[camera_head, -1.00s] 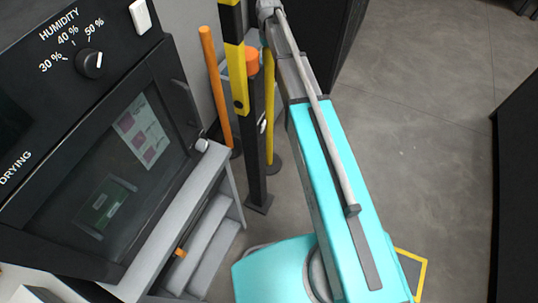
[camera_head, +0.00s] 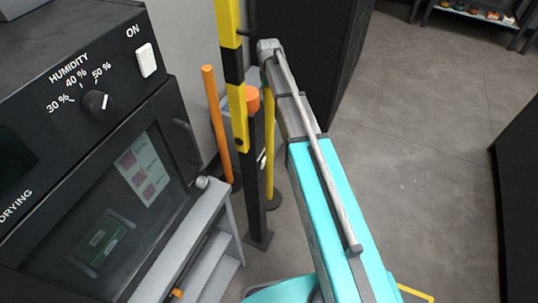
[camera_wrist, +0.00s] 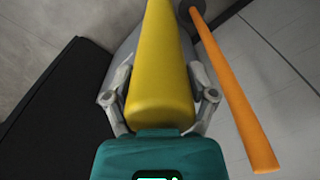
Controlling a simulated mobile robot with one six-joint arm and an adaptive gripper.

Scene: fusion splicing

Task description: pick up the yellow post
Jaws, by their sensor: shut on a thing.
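The yellow post (camera_wrist: 160,60) runs up the middle of the wrist view, its rounded end nearest the camera. My gripper (camera_wrist: 160,106) is shut on it, with one grey finger on each side near that end. In the head view the yellow post (camera_head: 270,150) is upright behind a black-and-yellow barrier, partly hidden by it and by my arm. Its dark round base appears to be at floor level. The gripper is mostly hidden in the head view.
An orange post (camera_head: 218,125) stands just left of the yellow one; it is also in the wrist view (camera_wrist: 232,85). The black-and-yellow barrier (camera_head: 237,100) is close in front. A drying machine (camera_head: 85,150) fills the left. Open floor (camera_head: 430,140) lies right.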

